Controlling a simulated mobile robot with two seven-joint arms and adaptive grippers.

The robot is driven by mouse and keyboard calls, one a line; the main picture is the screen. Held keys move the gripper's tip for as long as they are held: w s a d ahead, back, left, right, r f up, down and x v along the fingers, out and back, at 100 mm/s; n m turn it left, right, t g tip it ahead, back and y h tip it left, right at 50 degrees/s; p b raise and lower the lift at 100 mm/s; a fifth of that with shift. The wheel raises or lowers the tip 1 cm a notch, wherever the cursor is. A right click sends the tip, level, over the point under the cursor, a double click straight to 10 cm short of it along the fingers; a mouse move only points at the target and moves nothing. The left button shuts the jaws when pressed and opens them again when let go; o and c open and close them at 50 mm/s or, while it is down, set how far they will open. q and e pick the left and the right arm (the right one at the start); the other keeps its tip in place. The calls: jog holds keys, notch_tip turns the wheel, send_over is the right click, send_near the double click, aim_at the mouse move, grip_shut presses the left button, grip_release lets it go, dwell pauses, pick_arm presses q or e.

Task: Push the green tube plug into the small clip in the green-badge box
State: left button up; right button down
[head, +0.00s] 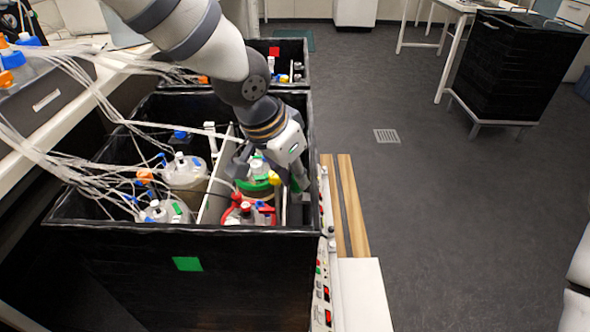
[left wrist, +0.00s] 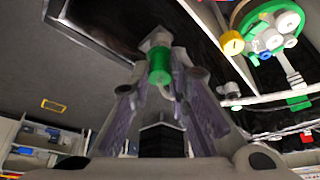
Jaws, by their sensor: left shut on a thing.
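The green-badge box is a black open box (head: 180,290) in the head view, with a green badge (head: 187,264) on its front wall. My left gripper (left wrist: 160,78) points down inside the box's right side. In the left wrist view its two fingers close on the green tube plug (left wrist: 159,66), which has a pale end above the green part. In the head view my own gripper and arm hide the plug. A green-ringed vessel with a yellow cap (head: 274,178) stands close beside the gripper. I cannot make out the small clip for certain. My right gripper is out of view.
A red-ringed vessel (head: 248,214) and vessels with clear bodies (head: 185,172) stand in the box, split by a white divider (head: 214,185). Many pale tubes (head: 100,150) run in from the left. A red-badge box (head: 286,49) stands behind. Open floor lies right.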

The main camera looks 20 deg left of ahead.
pick_arm(q)
jog(key=shift+f, duration=0.45)
dwell(0.8)
jog(key=o, duration=0.9)
jog(key=shift+c, duration=0.2)
jog(key=v, duration=1.2)
jog(key=shift+a, duration=0.1)
